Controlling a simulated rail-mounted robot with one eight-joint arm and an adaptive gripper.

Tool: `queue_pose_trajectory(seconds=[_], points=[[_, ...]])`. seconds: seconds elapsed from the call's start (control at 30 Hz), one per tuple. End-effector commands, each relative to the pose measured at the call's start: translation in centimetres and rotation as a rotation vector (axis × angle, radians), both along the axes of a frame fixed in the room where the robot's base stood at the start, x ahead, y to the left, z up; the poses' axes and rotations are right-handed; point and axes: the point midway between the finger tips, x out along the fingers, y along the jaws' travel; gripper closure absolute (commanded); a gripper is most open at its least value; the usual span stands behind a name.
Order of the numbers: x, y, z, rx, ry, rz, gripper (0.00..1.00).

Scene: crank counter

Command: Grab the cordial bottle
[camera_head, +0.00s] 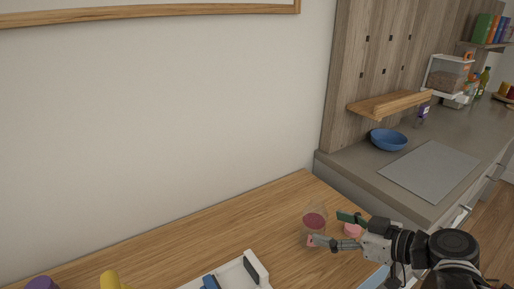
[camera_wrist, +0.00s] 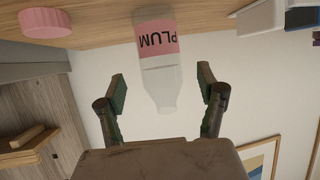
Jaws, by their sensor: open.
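The cordial bottle (camera_head: 314,222) stands upright on the wooden counter, clear with a pink label. In the wrist view, which is upside down, the bottle (camera_wrist: 162,80) shows the word PLUM and has a clear, narrowing neck. My gripper (camera_head: 326,228) is open at the bottle's right side in the head view, one fingertip overlapping its lower part. In the wrist view my gripper (camera_wrist: 163,82) has a finger on each side of the bottle, with visible gaps. I cannot tell how deep the bottle sits between the fingers.
A pink ridged round piece (camera_wrist: 45,22) lies on the counter; it also shows beside my fingers in the head view (camera_head: 352,230). A white tray (camera_head: 225,274) with dark and blue parts is at the front. Yellow (camera_head: 112,279) and purple (camera_head: 43,283) things stand front left.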

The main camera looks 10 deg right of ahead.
Motion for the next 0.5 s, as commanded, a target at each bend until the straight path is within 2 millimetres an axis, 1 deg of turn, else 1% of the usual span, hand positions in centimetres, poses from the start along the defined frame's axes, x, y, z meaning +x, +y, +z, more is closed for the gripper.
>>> queue_pose_trajectory(seconds=[0.27,0.5], points=[[0.9,0.7,-0.6,0.001,0.000,0.002,0.30],[2.9,2.3,-2.2,0.001,-0.001,0.003,0.30]])
